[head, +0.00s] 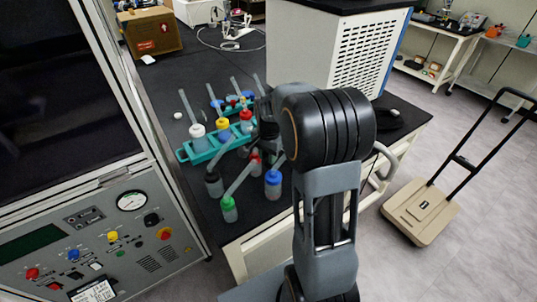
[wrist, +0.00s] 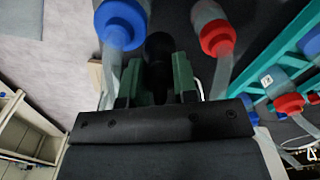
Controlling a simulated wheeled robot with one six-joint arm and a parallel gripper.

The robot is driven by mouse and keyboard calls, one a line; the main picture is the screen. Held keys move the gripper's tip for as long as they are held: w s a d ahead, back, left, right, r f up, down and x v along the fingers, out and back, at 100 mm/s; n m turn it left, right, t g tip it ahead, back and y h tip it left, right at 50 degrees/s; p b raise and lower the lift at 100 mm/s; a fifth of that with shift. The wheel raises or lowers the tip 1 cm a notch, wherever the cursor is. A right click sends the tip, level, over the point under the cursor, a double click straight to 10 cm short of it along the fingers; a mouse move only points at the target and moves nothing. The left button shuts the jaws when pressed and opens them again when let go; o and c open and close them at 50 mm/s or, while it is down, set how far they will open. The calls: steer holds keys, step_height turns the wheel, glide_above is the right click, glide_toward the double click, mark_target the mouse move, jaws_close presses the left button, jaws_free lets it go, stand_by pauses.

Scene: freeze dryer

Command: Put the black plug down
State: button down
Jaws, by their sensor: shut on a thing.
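My gripper (wrist: 158,78) shows in the wrist view with its two green fingers closed around a dark, rounded thing, the black plug (wrist: 159,47). The fingers hide part of the plug. In the head view my dark arm stands in front, and the gripper and plug are mostly hidden behind it, over the black bench top (head: 185,78). I cannot tell from these views how far the plug is above the bench.
Close by stand bottles with tubes: a blue-capped one (head: 273,178), a green-capped one (head: 229,203) and a black-capped one (head: 213,180). A red-capped bottle (wrist: 215,38) is beside the fingers. A teal rack (head: 185,154) holds several bottles.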

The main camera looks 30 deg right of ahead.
steer(key=c, duration=1.2)
jaws_free()
steer(key=shift+o, duration=0.2)
step_height(320, 180, up, 12)
steer(key=s+a+f+n+t, duration=0.1)
steer(key=s+a+n+t, duration=0.1)
steer(key=s+a+n, duration=0.2)
steer(key=s+a+f+n+t, duration=0.1)
steer(key=s+a+n+t, duration=0.1)
steer(key=s+a+n, duration=0.3)
steer(key=shift+s+a+f+n+p, duration=0.3)
steer(key=shift+s+n, duration=1.4)
steer(key=shift+s, duration=1.8)
steer(key=shift+r, duration=0.1)
